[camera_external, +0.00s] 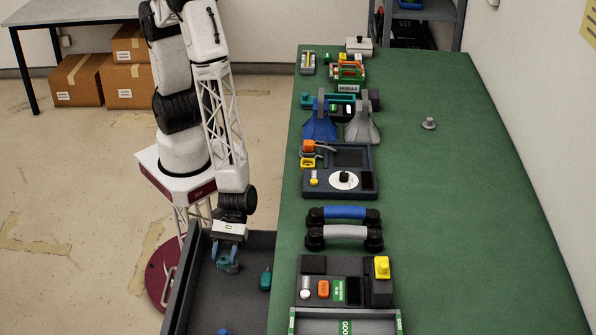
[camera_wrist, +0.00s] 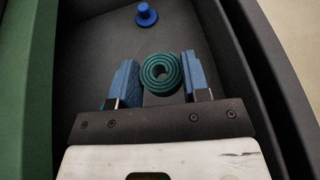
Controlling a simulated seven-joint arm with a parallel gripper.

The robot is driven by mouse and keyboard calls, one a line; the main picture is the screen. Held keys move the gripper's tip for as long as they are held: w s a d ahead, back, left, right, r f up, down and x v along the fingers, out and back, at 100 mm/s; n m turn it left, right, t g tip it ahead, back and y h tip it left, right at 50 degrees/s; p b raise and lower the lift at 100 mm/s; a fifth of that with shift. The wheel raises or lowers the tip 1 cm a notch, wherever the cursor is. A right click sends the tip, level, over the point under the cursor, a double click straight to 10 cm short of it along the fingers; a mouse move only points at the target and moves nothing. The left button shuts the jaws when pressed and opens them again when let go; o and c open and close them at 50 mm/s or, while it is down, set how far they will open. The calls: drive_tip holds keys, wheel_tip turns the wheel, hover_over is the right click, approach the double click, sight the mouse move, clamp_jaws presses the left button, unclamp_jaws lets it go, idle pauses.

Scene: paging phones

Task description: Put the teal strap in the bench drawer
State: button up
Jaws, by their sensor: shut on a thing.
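My gripper (camera_external: 228,264) points down inside the open bench drawer (camera_external: 254,240), which is dark grey and pulled out on the left side of the bench. In the wrist view, the blue fingers of my gripper (camera_wrist: 161,82) are shut on the teal strap (camera_wrist: 161,73), a rolled-up coil with its spiral face toward the camera. The strap is small and mostly hidden by the fingers in the external view. The drawer floor (camera_wrist: 90,55) shows behind it. I cannot tell whether the strap touches the floor.
A blue knobbed piece (camera_wrist: 147,14) lies in the drawer ahead of the fingers. A small teal item (camera_external: 265,279) lies by the drawer's bench-side wall. The green bench (camera_external: 440,220) carries handles, devices and a tray. Its right part is mostly clear.

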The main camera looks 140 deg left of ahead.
sight(227, 266)
drive_tip(key=shift+w+d+f, duration=0.1)
drive_tip(key=shift+w+d, duration=0.1)
drive_tip(key=shift+w, duration=0.3)
drive_tip(key=shift+s+f, duration=0.1)
drive_tip(key=shift+f, duration=1.6)
drive_tip(key=shift+f, duration=0.6)
drive_tip(key=o, duration=0.9)
drive_tip(key=shift+r, duration=0.1)
